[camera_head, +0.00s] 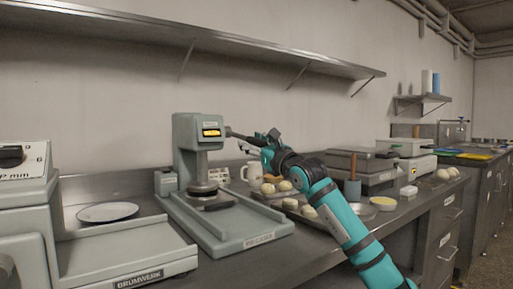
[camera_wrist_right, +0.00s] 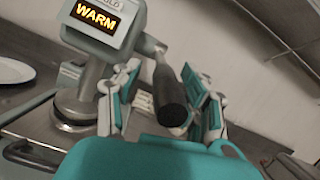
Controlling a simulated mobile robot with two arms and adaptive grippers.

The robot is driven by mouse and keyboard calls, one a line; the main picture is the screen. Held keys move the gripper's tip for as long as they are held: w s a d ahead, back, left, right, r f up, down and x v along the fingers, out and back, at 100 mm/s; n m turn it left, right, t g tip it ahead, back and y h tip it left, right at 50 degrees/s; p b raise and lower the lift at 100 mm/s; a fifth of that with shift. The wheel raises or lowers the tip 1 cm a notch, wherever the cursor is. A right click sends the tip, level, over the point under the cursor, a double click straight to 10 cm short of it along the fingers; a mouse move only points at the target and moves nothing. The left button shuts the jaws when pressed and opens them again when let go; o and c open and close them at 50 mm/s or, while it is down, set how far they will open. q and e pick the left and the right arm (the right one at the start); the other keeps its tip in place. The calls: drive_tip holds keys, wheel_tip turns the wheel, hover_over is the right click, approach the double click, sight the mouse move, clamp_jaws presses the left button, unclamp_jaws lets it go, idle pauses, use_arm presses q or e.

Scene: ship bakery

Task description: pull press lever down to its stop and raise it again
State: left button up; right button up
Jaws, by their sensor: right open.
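The grey-green press (camera_head: 199,130) stands on the steel counter, with a lit display that reads WARM in the wrist view (camera_wrist_right: 97,20). Its dark lever (camera_head: 240,136) sticks out to the right from the press head, roughly level. In the wrist view the lever's black grip (camera_wrist_right: 169,95) points toward the camera between the fingers of my right gripper (camera_wrist_right: 165,105). The right gripper (camera_head: 262,143) is open around the grip's end, one finger on each side. I cannot tell whether either finger touches it. The round press plate (camera_head: 204,189) sits low over the base. My left gripper is not in view.
A white plate (camera_head: 107,212) and a BRUMWERK machine (camera_head: 125,250) are at left. A wall shelf (camera_head: 200,32) runs above.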

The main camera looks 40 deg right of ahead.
drive_tip(key=v, duration=1.2)
drive_tip(key=shift+a, duration=0.1)
idle(0.7)
